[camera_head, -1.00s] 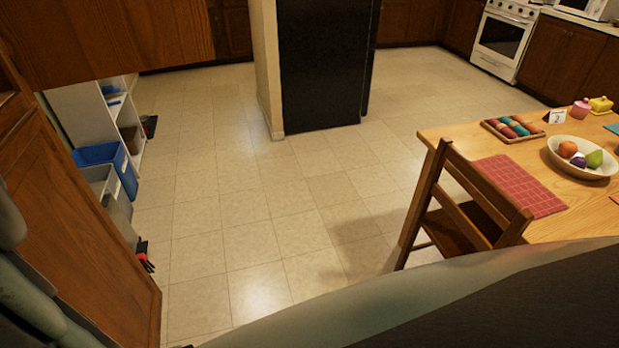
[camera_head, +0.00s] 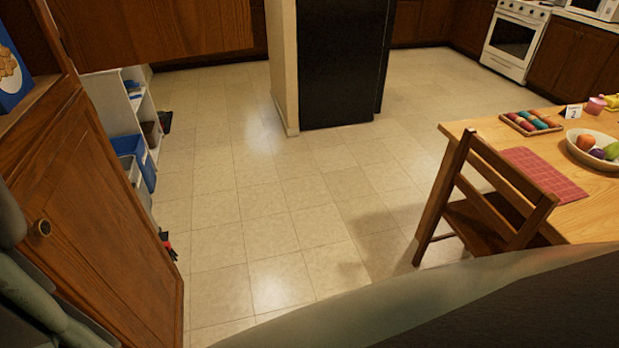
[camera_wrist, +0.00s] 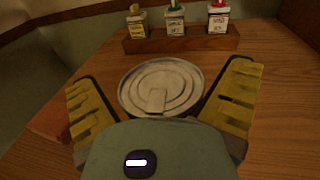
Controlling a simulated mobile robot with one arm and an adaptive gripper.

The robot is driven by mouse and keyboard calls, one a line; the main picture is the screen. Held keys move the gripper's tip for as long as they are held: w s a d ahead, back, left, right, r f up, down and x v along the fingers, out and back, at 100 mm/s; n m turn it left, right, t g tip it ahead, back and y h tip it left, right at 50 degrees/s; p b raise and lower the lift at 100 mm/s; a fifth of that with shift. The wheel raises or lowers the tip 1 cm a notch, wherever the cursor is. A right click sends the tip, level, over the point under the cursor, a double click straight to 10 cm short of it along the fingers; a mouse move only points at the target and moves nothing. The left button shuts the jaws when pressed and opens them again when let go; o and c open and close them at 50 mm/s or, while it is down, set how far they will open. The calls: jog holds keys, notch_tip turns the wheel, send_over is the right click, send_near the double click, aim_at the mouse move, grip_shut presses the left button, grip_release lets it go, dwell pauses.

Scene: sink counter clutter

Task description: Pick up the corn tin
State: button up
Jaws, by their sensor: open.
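A round metal tin (camera_wrist: 160,88), seen from above with its ridged lid and pull tab, stands on a wooden surface in the wrist view. Its side label is hidden, so I cannot read whether it is corn. My gripper (camera_wrist: 163,76) is open, with one yellow finger to the left of the tin and one to the right. Small gaps show between the fingers and the lid. The palm hides the near edge of the surface. The tin and the gripper are not visible in the head view.
A wooden rack (camera_wrist: 182,40) with several small bottles stands just behind the tin. In the head view, a cabinet (camera_head: 95,220) is close on the left, and a chair (camera_head: 490,200) and table (camera_head: 590,205) are on the right. Tiled floor (camera_head: 275,215) between them is clear.

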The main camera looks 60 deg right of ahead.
jog(key=shift+s+d, duration=0.1)
jog(key=shift+c, duration=0.5)
jog(key=c, duration=1.1)
jog(key=shift+r, duration=0.1)
